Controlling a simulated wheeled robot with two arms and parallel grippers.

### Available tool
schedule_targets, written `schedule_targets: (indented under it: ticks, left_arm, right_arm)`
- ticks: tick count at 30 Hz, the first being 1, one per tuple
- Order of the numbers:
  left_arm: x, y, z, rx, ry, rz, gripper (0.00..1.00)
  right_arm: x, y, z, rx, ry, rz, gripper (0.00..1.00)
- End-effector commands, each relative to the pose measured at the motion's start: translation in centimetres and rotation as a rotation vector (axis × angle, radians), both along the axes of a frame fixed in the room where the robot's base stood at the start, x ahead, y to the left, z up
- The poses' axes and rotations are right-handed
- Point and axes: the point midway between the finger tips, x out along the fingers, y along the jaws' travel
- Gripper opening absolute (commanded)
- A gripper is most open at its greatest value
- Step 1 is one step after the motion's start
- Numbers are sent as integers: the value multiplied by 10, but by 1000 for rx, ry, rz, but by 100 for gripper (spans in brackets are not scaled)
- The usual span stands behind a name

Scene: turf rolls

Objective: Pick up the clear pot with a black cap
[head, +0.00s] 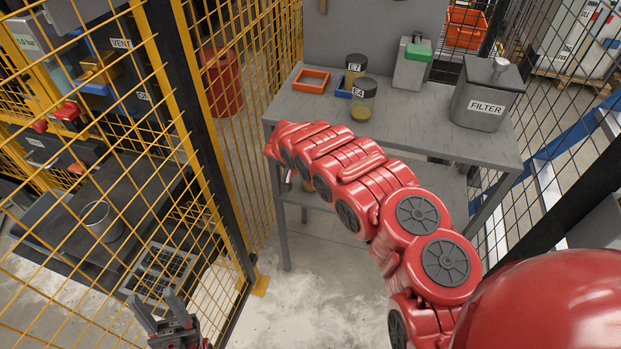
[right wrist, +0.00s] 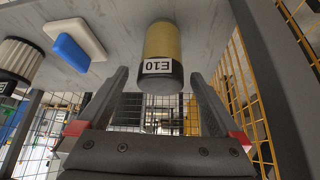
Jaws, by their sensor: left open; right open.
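In the right wrist view, a pot (right wrist: 160,40) with yellowish contents, a dark cap and a label like E10 shows upside down against a grey surface. My right gripper (right wrist: 160,77) is open, its fingers on either side of the pot; no contact is clear. Two clear pots with dark caps, E7 (head: 355,68) and E4 (head: 362,100), stand on the grey table (head: 430,135). My left gripper (head: 158,308) is open and empty at the lower left, by the yellow fence.
The table holds an orange tray (head: 311,80), a green-topped grey device (head: 412,65) and a FILTER canister (head: 486,95). The right wrist view shows a blue block (right wrist: 70,52) on a white piece and a ribbed cylinder (right wrist: 17,60). Yellow mesh fencing (head: 215,150) stands left.

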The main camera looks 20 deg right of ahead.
Motion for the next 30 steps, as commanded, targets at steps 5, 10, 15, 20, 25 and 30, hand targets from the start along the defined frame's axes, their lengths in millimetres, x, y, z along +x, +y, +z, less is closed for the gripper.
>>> schedule_targets:
  ticks: [5,10,15,20,25,30]
  left_arm:
    - [0,0,0,0,0,0,50]
    - [0,0,-9,0,0,0,50]
    - [0,0,-17,0,0,0,50]
    - [0,0,-18,0,0,0,50]
    - [0,0,-17,0,0,0,50]
    - [0,0,-17,0,0,0,50]
  right_arm:
    - [6,-5,-14,4,-1,-1,100]
    - [14,-12,-31,3,0,-2,100]
    - [20,-18,-40,2,-4,0,100]
    - [22,-20,-41,0,-2,2,100]
    - [22,-20,-41,0,-2,2,100]
    - [21,-20,-41,0,-1,1,75]
